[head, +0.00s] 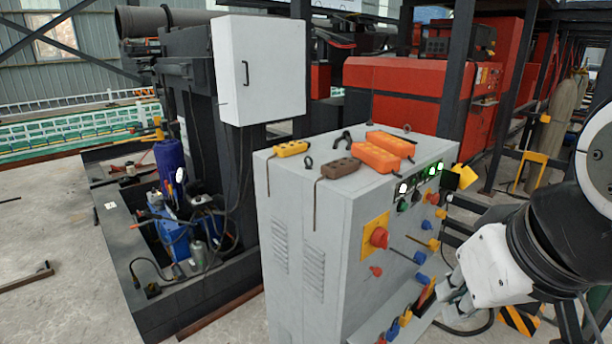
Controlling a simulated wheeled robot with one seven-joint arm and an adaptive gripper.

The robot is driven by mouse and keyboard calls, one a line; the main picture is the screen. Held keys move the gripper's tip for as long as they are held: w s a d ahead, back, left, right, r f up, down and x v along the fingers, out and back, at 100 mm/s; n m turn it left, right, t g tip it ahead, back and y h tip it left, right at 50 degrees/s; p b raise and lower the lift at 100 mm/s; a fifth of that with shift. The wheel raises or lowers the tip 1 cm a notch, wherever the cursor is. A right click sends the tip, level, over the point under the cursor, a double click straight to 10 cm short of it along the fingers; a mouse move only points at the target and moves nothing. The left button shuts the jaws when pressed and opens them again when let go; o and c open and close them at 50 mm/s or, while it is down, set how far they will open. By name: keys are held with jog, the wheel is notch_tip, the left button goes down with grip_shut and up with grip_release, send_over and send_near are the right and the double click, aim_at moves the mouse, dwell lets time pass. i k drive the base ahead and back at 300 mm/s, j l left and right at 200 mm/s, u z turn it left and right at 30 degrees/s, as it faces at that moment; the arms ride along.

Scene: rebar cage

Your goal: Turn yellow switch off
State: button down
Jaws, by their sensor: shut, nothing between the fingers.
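The grey control cabinet (303,215) stands in the middle of the head view, its control panel facing right. A yellow switch (434,245) sticks out of the panel right of centre, and another yellow switch (440,213) is above it. I cannot tell their on or off positions. My gripper (452,292) is at the lower right, below the yellow switches and close to the panel's lower right part. It is shut with nothing in it. Its fingertips are small and partly hard to make out, so I cannot tell whether they touch anything.
A red knob on a yellow plate (376,251) and several blue and red switches crowd the panel. Lit indicators (420,176) are near its top. Orange and yellow boxes (376,157) lie on the cabinet. Black frame posts stand behind. Open floor (60,225) is at the left.

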aim_at(441, 213)
jog(key=z, duration=0.7)
